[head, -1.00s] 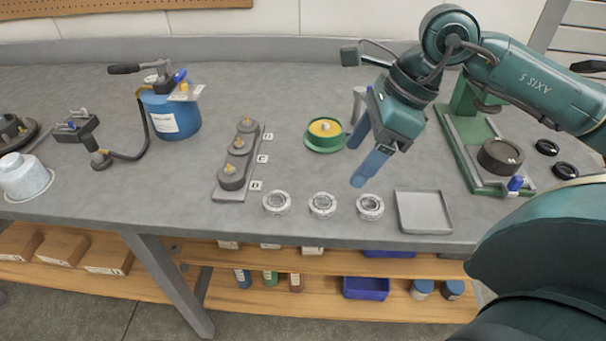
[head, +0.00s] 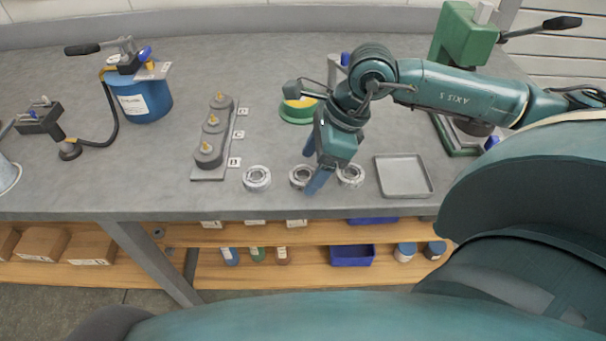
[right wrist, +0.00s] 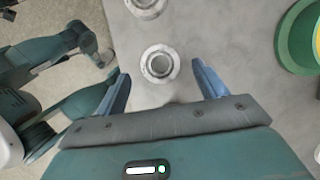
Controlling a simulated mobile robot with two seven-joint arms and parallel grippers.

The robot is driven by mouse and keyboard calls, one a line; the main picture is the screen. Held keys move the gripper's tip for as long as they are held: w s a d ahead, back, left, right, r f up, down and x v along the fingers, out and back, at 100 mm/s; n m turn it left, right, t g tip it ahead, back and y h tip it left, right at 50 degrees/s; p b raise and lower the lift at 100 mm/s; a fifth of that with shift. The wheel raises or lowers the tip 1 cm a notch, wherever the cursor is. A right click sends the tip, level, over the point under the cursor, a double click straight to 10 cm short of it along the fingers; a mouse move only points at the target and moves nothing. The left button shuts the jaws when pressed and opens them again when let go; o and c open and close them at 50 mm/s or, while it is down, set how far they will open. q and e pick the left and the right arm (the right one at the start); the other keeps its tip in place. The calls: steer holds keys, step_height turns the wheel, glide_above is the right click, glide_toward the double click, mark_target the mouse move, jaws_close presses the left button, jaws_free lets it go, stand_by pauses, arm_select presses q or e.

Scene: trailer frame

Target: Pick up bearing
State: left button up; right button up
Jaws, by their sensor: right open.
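Three silver ring bearings lie in a row near the table's front edge in the head view: a left one (head: 257,178), a middle one (head: 300,178) and a right one (head: 351,175). My right gripper (head: 312,167) is open and empty, pointing down beside the middle bearing, partly covering it. In the right wrist view, a bearing (right wrist: 159,64) lies just beyond the gap between the open fingers (right wrist: 162,82), and another bearing (right wrist: 147,6) is cut by the top edge. No contact shows. I do not see my left gripper.
A grey square tray (head: 404,176) stands right of the bearings. A green dish with a yellow inside (head: 297,112) is behind my right gripper. A holder with several grey pegged parts (head: 212,140) stands left. A blue canister (head: 143,98) and green press (head: 462,38) stand farther out.

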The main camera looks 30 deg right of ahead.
steer(key=shift+x, duration=0.9)
steer(key=shift+w+r, duration=0.1)
steer(key=shift+c, duration=0.2)
steer(key=c, duration=1.1)
